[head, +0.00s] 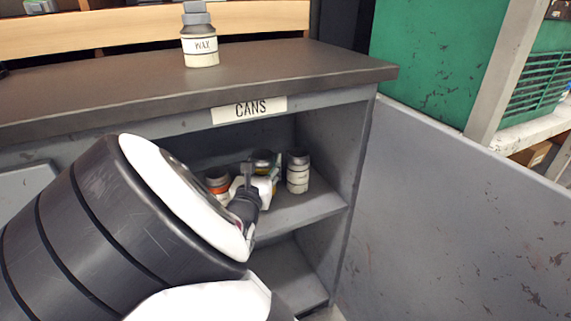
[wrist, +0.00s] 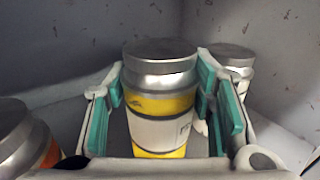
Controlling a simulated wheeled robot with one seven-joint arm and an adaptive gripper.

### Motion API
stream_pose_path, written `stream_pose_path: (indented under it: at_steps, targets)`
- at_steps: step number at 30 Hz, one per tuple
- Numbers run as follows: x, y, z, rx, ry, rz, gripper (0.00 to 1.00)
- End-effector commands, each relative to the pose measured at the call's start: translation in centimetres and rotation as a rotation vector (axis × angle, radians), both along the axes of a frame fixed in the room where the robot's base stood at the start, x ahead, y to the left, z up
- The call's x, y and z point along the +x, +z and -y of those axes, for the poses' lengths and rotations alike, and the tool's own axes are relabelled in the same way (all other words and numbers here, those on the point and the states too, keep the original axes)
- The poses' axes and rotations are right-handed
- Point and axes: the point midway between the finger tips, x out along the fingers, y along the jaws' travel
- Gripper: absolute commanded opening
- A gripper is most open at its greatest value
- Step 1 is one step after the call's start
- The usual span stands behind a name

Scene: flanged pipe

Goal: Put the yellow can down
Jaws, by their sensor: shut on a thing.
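The yellow can (wrist: 160,105) has a grey metal lid, yellow bands and a white label. In the wrist view it stands upright between the two teal-padded fingers of my gripper (wrist: 165,110), which is shut on it. In the head view the can (head: 263,158) shows only in part behind my gripper (head: 260,180), inside the upper compartment of the cabinet marked CANS. I cannot tell whether its base touches the shelf (head: 310,207).
An orange-banded can (head: 217,181) stands left of the held can. A grey-and-white can (head: 298,172) stands close on its right, near the compartment's side wall. A WAX can (head: 200,45) stands on the cabinet top (head: 290,65). An open grey door (head: 440,210) is at right.

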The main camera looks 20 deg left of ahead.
Motion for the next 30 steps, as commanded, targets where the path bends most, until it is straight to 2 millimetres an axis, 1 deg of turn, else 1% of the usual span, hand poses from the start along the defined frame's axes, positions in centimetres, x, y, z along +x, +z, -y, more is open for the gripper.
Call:
stream_pose_path:
  at_steps: [1,2,13,17,18,20,21,30]
  targets:
    - [-0.07,-1.32,-0.06,0.0,0.001,0.002,0.02]
    - [-0.03,-1.62,-0.11,0.001,0.001,0.003,0.02]
    - [0.28,-1.6,-0.34,0.004,0.0,0.002,0.02]
    - [0.28,-1.9,-0.32,0.003,0.0,0.002,0.02]
    - [0.24,-2.07,-0.33,0.002,0.0,-0.001,0.52]
    - [0.24,-2.02,-0.33,0.002,0.0,0.0,0.65]
    - [0.24,-2.02,-0.33,0.002,0.0,0.0,0.69]
    - [0.23,-1.94,-0.32,0.002,0.0,0.0,0.69]
